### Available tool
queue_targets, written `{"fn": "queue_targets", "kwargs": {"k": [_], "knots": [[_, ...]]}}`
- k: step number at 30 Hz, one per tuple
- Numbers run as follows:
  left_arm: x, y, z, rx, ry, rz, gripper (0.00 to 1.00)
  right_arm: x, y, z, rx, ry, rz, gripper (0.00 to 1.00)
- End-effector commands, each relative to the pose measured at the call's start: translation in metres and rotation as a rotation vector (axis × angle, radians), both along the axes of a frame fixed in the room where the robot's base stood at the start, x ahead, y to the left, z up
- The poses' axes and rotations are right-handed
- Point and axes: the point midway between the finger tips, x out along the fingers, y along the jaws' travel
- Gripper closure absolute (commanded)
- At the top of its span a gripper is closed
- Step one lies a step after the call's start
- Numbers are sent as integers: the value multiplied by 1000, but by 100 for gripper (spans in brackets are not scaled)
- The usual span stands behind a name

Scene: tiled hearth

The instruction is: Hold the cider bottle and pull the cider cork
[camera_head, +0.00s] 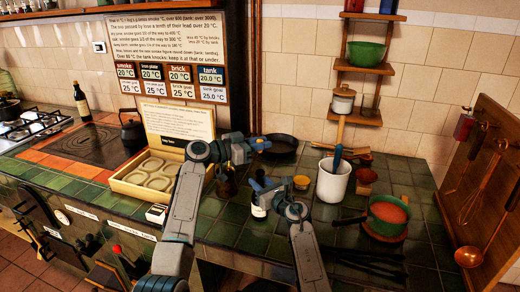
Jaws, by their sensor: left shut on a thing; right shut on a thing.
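The cider bottle (258,211), dark with a pale label, stands upright on the green tiled top in the head view. My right gripper (259,184) is shut around its upper part, and its jaws hide the neck. My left gripper (262,144) is shut, above the bottle and apart from my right gripper. What sits in its jaws is too small to make out clearly; by its place over the bottle it is the cider cork. I cannot see the bottle's mouth clearly.
A brown jar (227,187) stands left of the bottle. A dark pan (283,144) lies behind, close to my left gripper.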

Motion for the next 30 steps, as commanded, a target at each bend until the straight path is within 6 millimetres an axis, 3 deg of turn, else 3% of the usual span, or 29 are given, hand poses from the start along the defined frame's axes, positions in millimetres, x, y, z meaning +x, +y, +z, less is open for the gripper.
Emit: {"fn": "queue_targets", "kwargs": {"k": [10,30], "knots": [[0,0,4,0,-1,0,100,-1,0,-3,-2,5,1,100],[0,0,57,1,-2,0,100,-1,0,-3,-2,5,1,100]]}}
